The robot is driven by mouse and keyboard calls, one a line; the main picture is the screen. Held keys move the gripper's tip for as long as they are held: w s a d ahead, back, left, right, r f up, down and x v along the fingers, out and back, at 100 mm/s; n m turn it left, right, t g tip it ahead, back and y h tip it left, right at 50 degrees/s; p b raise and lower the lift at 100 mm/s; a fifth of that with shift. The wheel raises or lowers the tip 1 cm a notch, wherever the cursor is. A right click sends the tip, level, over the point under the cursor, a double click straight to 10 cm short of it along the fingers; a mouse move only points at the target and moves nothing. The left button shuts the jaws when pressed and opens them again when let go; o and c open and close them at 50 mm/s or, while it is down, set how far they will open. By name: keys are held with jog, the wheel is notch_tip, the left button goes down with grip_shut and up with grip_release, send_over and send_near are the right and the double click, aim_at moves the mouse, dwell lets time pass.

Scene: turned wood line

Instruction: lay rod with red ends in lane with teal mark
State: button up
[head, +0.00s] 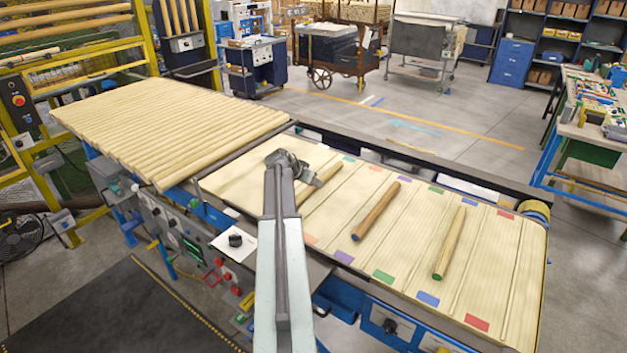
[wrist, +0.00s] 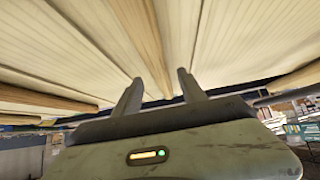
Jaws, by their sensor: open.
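My gripper (head: 300,172) is open over the left part of the laned bed, beside a wooden rod (head: 320,186). In the wrist view a wooden rod (wrist: 145,45) runs up the picture from between the open fingers (wrist: 157,88). No red ends can be made out on it. It appears in line with the teal mark (head: 349,158) at the far edge. My arm hides the near edge there. I cannot tell whether the fingers touch the rod.
A rod with a bluish end (head: 377,210) and a rod with a green end (head: 450,243) lie to the right on the bed. The red-marked lane (head: 477,323) at far right is empty. A stack of pale rods (head: 170,125) fills the left table.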

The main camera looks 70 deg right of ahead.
jog(key=p+v, duration=0.5)
jog(key=v, duration=0.4)
jog(key=shift+a+r, duration=0.1)
jog(key=shift+r, duration=0.1)
jog(key=shift+f, duration=0.15)
jog(key=w+a+f+n+t+y, duration=0.1)
jog(key=w+a+f+n, duration=0.15)
jog(key=w+a, duration=0.7)
jog(key=w+a+f+n+t+y, duration=0.15)
jog(key=w+a+n, duration=0.35)
jog(key=a, duration=0.7)
jog(key=w+a+f+n+t+y, duration=0.1)
jog(key=w+a+n, duration=0.1)
jog(key=w+a, duration=0.8)
jog(key=a+f+n+g+y, duration=0.1)
jog(key=a+n+y, duration=0.4)
jog(key=a, duration=3.5)
jog(key=f+n, duration=0.1)
jog(key=n, duration=0.5)
jog(key=shift+a, duration=0.2)
